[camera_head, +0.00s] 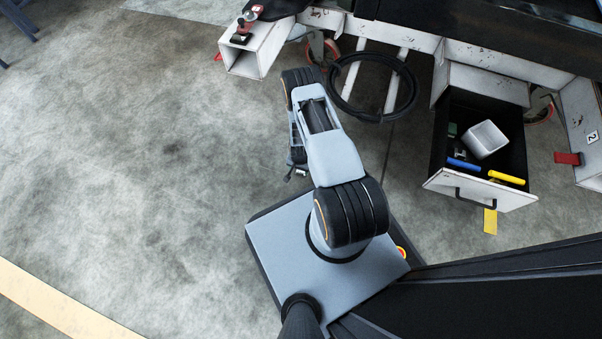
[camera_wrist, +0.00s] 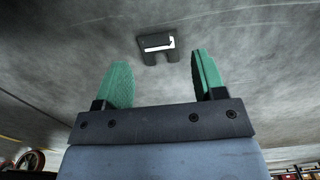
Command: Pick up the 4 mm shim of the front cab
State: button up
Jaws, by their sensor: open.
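In the wrist view a small dark U-shaped plate (camera_wrist: 151,48) with a white patch lies on the grey floor. It looks like a slotted shim, but I can read no thickness or cab marking on it. My gripper (camera_wrist: 158,66) has two green fingers, wide apart and empty. The plate appears beyond the fingertips, between them in the picture, and apart from them. In the head view my arm hides most of my gripper, and I cannot make the plate out clearly there.
A white trolley frame (camera_head: 415,38) with a black hose ring (camera_head: 344,100) stands at the top. Its open drawer (camera_head: 452,183) holds a white container (camera_head: 487,139), a blue item (camera_head: 463,164) and a yellow item (camera_head: 506,178). The floor at left is mostly clear.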

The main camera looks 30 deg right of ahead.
aim_at(300, 173)
notch_tip(300, 173, down, 5)
jog(key=b, duration=0.3)
jog(key=shift+s+d+f, duration=0.15)
jog(key=shift+c, duration=0.5)
jog(key=c, duration=0.6)
